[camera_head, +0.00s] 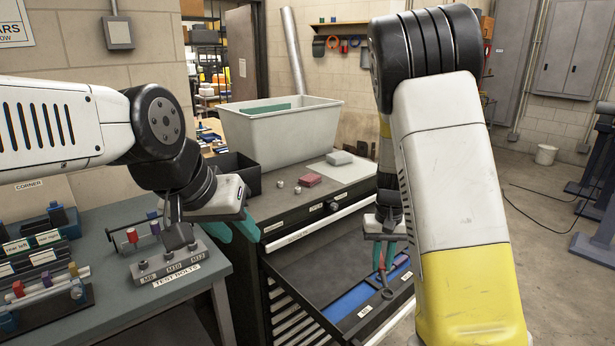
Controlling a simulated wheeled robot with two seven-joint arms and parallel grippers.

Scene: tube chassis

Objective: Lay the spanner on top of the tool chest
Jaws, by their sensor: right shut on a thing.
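The tool chest (278,205) stands in the middle with a dark top. One of its drawers (325,277) is pulled open, with a dark and blue lining. The spanner (386,283) has a red part and a grey ring end that points down. My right gripper (383,258) is shut on the spanner, over the open drawer. Its fingers cover part of the spanner. Whether the ring end touches the drawer floor I cannot tell. My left gripper (233,232) is empty and open, its teal fingers apart, at the left front corner of the chest.
The top's front strip is mostly clear. A bench (115,220) with test bolts stands at left.

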